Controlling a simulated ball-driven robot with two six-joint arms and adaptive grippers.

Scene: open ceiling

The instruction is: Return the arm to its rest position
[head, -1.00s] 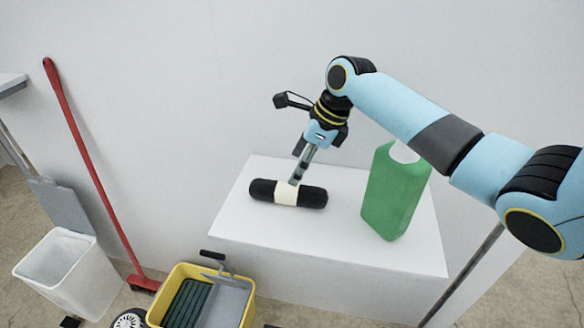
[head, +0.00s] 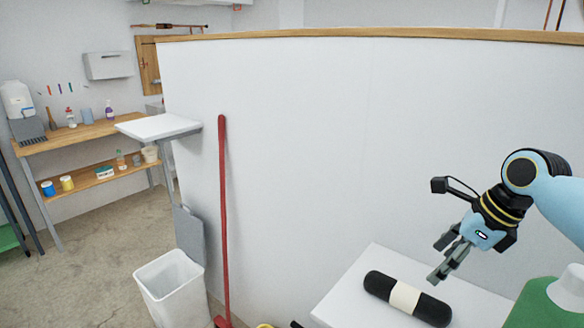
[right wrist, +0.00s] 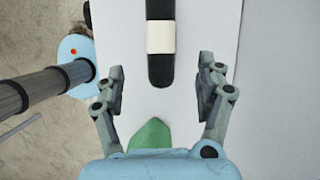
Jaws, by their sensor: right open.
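My right gripper (head: 440,262) is open and empty, above and behind the black roll (head: 406,298) with its pale middle band. The roll lies on the white stand (head: 345,290) at the lower right of the head view. In the right wrist view the two fingers of my right gripper (right wrist: 160,72) are wide apart, with clear room on either side of the roll (right wrist: 160,38). My right arm comes in from the right edge of the head view. My left gripper is in neither current view.
A green jug (head: 532,308) is cut off at the lower right, close under my right arm. A red-handled broom (head: 223,220) leans on the white partition (head: 350,150). A white bin (head: 172,285) stands left of it. A wooden workbench (head: 95,132) is at the far left.

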